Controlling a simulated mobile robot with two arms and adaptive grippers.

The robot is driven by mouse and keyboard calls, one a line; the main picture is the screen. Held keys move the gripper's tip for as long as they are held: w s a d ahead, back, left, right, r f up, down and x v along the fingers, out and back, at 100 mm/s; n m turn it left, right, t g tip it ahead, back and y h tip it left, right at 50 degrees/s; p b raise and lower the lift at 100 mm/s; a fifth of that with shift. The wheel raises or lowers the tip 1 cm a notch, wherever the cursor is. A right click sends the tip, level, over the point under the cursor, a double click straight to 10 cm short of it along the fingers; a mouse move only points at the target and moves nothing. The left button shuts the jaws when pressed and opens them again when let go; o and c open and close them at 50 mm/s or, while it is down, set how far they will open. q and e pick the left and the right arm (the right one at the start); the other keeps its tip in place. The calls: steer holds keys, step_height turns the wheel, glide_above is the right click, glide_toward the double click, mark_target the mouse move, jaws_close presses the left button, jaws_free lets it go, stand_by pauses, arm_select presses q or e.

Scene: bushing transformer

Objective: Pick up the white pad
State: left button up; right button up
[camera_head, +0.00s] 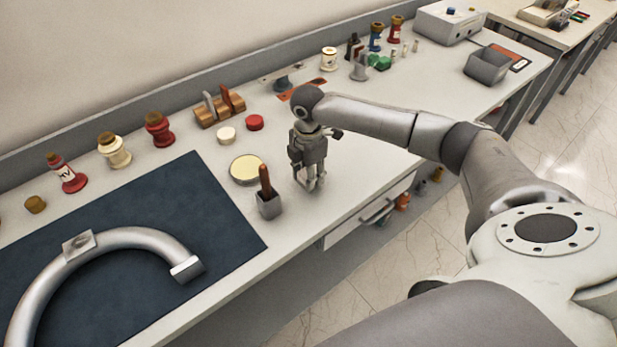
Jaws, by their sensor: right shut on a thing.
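My right gripper (313,182) points down just above the pale bench (345,190), right of a small grey cup. Its fingers are close together on a small thing, which is mostly hidden and too small to make out. A small round white pad (226,135) lies flat on the bench, up and left of the gripper and apart from it. A red pad (255,122) lies next to it. A larger round cream-topped disc (247,169) lies nearer the gripper, behind the cup. My left gripper is not in view.
The grey cup (268,207) holds a brown-handled tool. A dark blue mat (190,215) bears a curved silver tube (140,236). Bushing-like spools (114,150) and a wooden rack (218,107) stand along the back. A grey bin (487,65) stands far right.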

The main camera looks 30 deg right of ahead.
steer(key=s+a+r+b, duration=0.1)
steer(key=s+a+r, duration=0.1)
steer(key=s+r, duration=0.3)
steer(key=s+a+r+b, duration=0.2)
steer(key=s+r, duration=0.4)
steer(key=s, duration=0.2)
steer(key=shift+s+a+r, duration=0.2)
steer(key=shift+a+r, duration=0.05)
steer(key=shift+r, duration=0.05)
